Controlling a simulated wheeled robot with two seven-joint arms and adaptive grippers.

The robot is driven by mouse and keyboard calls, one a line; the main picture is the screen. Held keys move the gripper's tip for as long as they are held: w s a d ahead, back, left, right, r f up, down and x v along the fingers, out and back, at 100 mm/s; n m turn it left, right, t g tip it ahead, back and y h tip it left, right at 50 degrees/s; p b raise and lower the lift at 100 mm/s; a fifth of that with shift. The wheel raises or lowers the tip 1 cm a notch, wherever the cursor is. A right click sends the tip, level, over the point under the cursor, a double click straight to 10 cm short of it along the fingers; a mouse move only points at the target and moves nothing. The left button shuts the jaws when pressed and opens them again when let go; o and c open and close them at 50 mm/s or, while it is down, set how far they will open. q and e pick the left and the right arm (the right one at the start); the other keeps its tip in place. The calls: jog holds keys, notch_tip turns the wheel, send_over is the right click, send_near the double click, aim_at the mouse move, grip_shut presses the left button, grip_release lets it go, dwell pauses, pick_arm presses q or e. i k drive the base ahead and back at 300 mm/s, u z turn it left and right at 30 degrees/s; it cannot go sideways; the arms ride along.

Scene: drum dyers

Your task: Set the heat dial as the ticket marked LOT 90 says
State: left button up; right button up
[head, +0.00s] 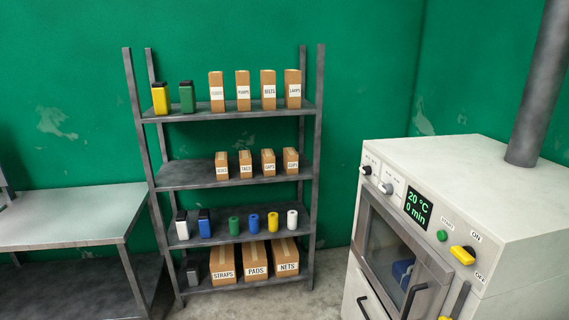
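The white machine (465,175) stands at the right. Its front top edge carries two small dials, an upper one (366,170) and a lower one (385,188). Their markings are too small to read, so I cannot tell which is the heat dial or where it points. The display (417,208) beside them reads 20 °C and 0 min. I see no ticket marked LOT 90 in this view. Neither of my grippers is in view.
The machine also has a green button (441,235), a yellow ON/OFF switch (463,255) and a windowed door (390,262) with something blue inside. A metal shelf (235,175) holds labelled boxes, canisters and spools. A metal table (70,215) stands left.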

aim_at(366, 170)
jog(key=u, duration=0.8)
jog(key=i, duration=1.15)
jog(key=u, duration=0.25)
jog(key=i, duration=1.45)
jog(key=z, duration=1.25)
jog(key=i, duration=0.8)
jog(key=z, duration=0.65)
